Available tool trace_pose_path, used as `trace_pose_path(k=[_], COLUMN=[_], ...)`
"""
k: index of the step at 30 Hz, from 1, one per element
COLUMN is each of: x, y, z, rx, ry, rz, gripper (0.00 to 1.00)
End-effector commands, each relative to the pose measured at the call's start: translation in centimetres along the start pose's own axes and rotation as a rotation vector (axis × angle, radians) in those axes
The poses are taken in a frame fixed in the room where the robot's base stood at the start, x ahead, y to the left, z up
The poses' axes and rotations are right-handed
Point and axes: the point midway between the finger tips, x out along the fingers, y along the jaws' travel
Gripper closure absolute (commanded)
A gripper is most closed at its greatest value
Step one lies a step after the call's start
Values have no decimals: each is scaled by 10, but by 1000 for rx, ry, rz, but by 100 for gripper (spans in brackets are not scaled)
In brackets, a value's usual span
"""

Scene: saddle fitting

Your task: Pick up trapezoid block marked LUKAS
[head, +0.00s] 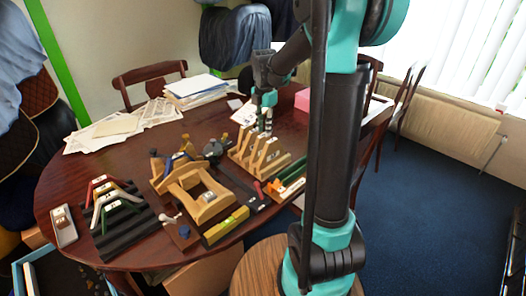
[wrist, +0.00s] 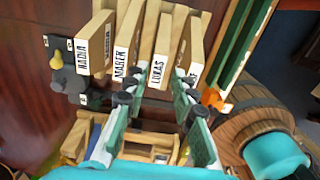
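The trapezoid block marked LUKAS (wrist: 161,45) is pale wood with a white name label, standing in a row of similar blocks in the wrist view. MAREK (wrist: 127,45) and NADIA (wrist: 95,42) stand to its left. Another block (wrist: 196,45) stands to its right, its label partly hidden by a finger. My gripper (wrist: 155,92) is open and empty, its fingertips spread to either side of the LUKAS label; I cannot tell whether they touch any block. In the head view my gripper (head: 265,124) is above the back of the block row (head: 260,155).
A wooden saddle-shaped fixture (head: 200,195) and a black rack with coloured trapezoid pieces (head: 112,205) stand left of the blocks. A tray with green and orange pieces (head: 288,183) is close on the right. Papers (head: 195,90) lie at the back of the table.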

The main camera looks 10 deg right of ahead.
Motion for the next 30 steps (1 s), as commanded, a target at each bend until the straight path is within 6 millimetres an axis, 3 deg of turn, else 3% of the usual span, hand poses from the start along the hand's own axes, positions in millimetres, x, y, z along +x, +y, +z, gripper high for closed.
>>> trace_pose_path(k=[5,15,24,30], x=[10,53,59,59], y=[0,3,3,3], z=[0,-2,-2,-2], rx=[0,0,1,1], ry=[0,0,0,0], rz=[0,0,0,0], gripper=[74,74,74,96])
